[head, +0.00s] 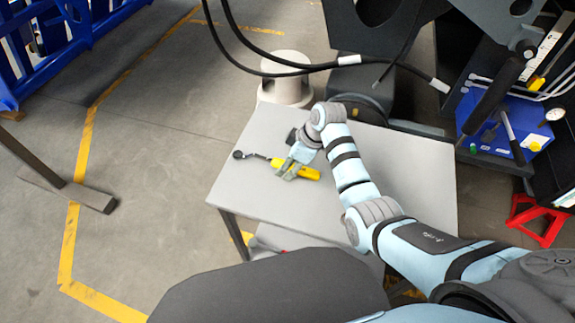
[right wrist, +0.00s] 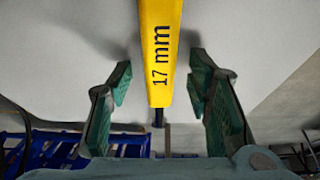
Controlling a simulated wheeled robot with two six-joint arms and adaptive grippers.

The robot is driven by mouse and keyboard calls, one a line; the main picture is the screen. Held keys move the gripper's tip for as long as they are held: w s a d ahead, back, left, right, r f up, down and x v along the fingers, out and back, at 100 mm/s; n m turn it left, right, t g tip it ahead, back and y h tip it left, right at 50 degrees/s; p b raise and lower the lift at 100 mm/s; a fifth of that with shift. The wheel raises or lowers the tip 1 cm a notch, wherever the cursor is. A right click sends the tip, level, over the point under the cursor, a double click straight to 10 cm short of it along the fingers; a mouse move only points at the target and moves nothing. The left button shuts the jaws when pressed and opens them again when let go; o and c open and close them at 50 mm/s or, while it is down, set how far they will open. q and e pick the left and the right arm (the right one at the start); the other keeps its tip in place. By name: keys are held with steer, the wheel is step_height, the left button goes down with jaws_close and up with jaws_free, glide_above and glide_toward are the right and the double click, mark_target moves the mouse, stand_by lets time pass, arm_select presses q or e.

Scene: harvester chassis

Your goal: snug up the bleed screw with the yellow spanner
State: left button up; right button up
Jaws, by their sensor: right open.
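The yellow spanner (head: 308,173) lies on the grey table (head: 420,165), its dark ratchet-like head pointing left in the head view. In the right wrist view its yellow handle (right wrist: 161,55) reads "17 mm". My right gripper (head: 287,169) is over the handle in the head view. In the right wrist view its two green-padded fingers (right wrist: 160,80) stand apart, one on each side of the handle's end, with visible gaps; it is open. I cannot make out the bleed screw. My left gripper is not in view.
Black hoses (head: 262,62) hang over the table's far side, near dark machine parts. A blue hydraulic unit (head: 510,125) and a red stand (head: 540,222) are at the right. A pale round pedestal (head: 287,88) stands behind the table. The table's right part is clear.

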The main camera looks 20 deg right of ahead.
jaws_close()
stand_by(0.3)
